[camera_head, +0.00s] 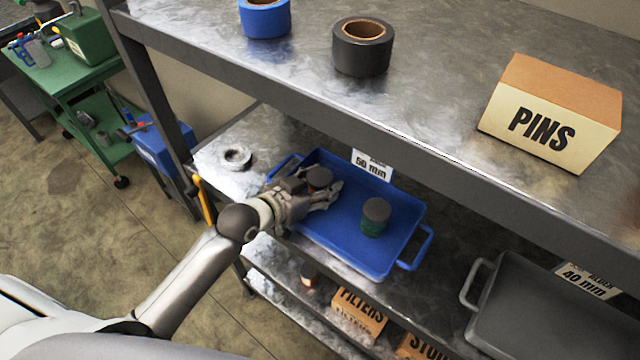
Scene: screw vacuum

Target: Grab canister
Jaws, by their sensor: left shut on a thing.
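Two short round canisters with dark grey tops are at the blue tray (345,249) on the middle shelf. One canister (375,217), with a green side, stands free in the right part of the tray. The other canister (319,178) is between the fingers of my left gripper (328,190), over the tray's left part. My left gripper is shut on it, and the fingers hide much of its side. I cannot tell whether this canister touches the tray floor. My right gripper is not in view.
The upper shelf (440,110) overhangs the tray's back and holds tape rolls (362,47) and a PINS box (552,112). A grey tray (530,310) is at the right. A silver ring roll (236,159) lies left of the blue tray.

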